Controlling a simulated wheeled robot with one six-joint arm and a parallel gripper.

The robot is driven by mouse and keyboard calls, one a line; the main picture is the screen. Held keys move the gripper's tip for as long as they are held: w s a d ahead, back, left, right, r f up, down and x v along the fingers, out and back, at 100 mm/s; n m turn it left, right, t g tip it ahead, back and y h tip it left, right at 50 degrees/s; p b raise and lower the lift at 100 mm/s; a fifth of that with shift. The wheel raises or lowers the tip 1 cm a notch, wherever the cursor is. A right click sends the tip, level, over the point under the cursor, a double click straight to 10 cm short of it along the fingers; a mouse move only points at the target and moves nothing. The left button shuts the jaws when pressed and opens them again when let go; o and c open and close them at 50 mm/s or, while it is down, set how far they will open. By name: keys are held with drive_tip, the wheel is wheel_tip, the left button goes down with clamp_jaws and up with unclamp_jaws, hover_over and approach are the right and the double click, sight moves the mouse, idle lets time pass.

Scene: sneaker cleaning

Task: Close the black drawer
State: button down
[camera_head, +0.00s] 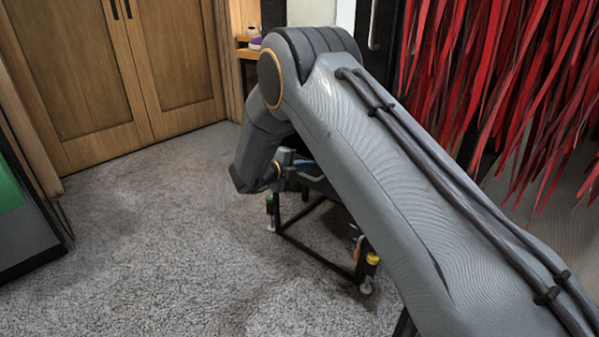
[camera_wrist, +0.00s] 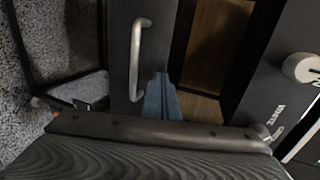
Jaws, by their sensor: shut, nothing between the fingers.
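The black drawer (camera_wrist: 124,50) shows in the wrist view, with a pale metal bar handle on its front. It stands open, and its wooden inside (camera_wrist: 214,42) shows to the right of the front. My gripper (camera_wrist: 163,90) is shut and empty, its bluish fingers at the lower right of the handle. The fingers overlap the drawer front's inner edge in the picture; I cannot tell whether they touch it. In the head view my arm covers the drawer.
A dark panel with a pale knob (camera_wrist: 300,68) is right of the drawer. A low black frame (camera_head: 318,262) with small bottles stands on the floor below my arm. Red strips (camera_head: 490,70) hang at the right. Carpet (camera_head: 150,240) at the left is clear.

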drive_tip(key=shift+w+d, duration=0.15)
drive_tip(key=shift+w, duration=0.05)
drive_tip(key=w+d, duration=0.4)
drive_tip(key=w, duration=0.1)
drive_tip(key=shift+w, duration=0.25)
drive_tip(key=shift+d+r, duration=0.1)
drive_tip(key=shift+d, duration=0.1)
